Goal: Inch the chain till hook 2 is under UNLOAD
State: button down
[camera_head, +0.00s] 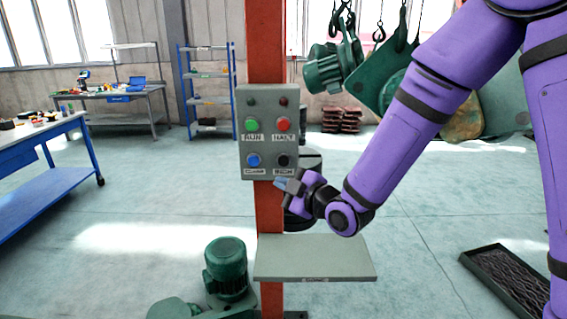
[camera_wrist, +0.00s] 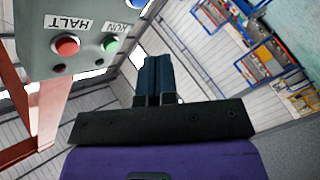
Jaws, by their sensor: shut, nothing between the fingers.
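A grey control box (camera_head: 268,132) is fixed to a red post. It carries a green RUN button (camera_head: 252,125), a red HALT button (camera_head: 283,124), a blue CLAMP button (camera_head: 253,160) and a black button (camera_head: 284,160) whose label is hard to read. My gripper (camera_head: 280,184) is shut and empty, just below the black button at the box's lower edge; contact cannot be told. In the wrist view the shut fingers (camera_wrist: 154,78) point up, beside the box. A hook (camera_head: 379,32) hangs at the top, without a readable number. No UNLOAD sign is visible.
A grey shelf (camera_head: 314,258) juts from the post below my gripper. Green machinery (camera_head: 335,65) hangs behind my arm. A green motor (camera_head: 226,268) stands on the floor, and a dark tray of chain (camera_head: 508,280) lies at right. Workbenches are at left, with open floor between.

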aim_at(283, 161)
jog(key=shift+w, duration=0.1)
dwell(0.3)
jog(key=w, duration=0.8)
jog(key=shift+w, duration=0.3)
jog(key=shift+w+d, duration=0.15)
dwell(1.8)
jog(key=shift+w, duration=0.25)
